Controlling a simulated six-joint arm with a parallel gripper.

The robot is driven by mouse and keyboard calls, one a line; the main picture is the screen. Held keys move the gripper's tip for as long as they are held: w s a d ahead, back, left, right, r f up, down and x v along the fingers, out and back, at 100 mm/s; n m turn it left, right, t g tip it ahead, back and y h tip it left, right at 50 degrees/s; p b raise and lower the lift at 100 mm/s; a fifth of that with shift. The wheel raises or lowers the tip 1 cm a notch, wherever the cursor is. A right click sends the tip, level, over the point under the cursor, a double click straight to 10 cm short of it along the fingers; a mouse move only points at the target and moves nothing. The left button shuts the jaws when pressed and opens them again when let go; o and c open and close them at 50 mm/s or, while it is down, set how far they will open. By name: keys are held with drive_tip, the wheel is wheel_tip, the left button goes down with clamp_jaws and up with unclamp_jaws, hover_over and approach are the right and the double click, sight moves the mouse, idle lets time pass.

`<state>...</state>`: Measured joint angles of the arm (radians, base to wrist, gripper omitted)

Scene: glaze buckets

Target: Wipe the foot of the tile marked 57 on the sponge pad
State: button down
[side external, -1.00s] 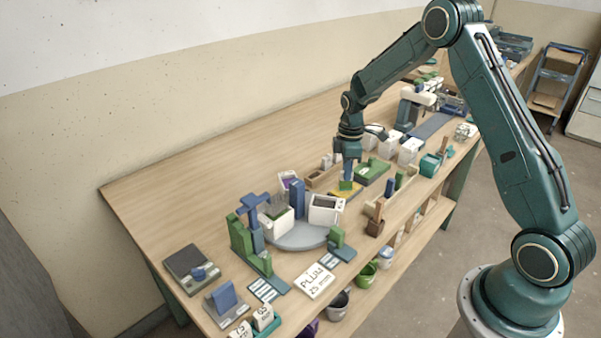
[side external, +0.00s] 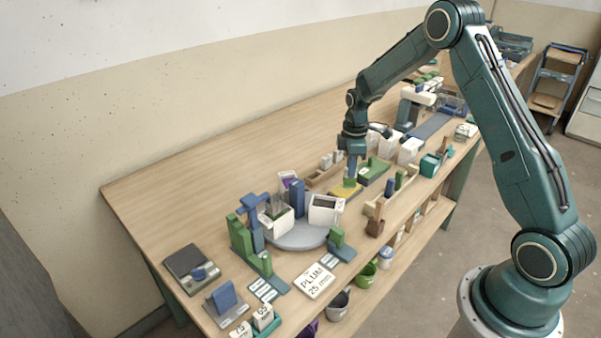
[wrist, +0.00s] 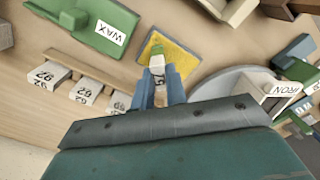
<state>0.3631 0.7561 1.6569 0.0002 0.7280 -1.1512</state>
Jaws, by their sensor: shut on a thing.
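My gripper (side external: 352,174) is shut on a small pale tile (wrist: 157,68), which sits between its blue fingertips (wrist: 158,84) in the wrist view. Part of a mark that looks like a 5 shows on the tile; the rest is hidden by the fingers. The tile's end away from the fingers is greenish. The yellow sponge pad (wrist: 180,58) with a grey rim lies below the tile; it also shows in the side view (side external: 342,193). The tile is over or on the pad; I cannot tell whether its foot touches.
A green block labelled WAX (wrist: 88,22) is beside the pad. Several pale numbered tiles (wrist: 86,91) stand in a row on the left in the wrist view. The grey round turntable (side external: 300,238) with white buckets, one marked IRON (wrist: 284,90), is nearby.

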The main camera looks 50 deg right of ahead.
drive_tip(key=shift+a+f, duration=0.1)
idle(0.3)
drive_tip(key=shift+a, duration=0.8)
drive_tip(key=shift+a, duration=0.2)
drive_tip(key=shift+a, duration=0.65)
drive_tip(key=shift+d, duration=0.15)
drive_tip(key=shift+d, duration=0.75)
drive_tip(key=shift+d, duration=0.25)
drive_tip(key=shift+d, duration=0.65)
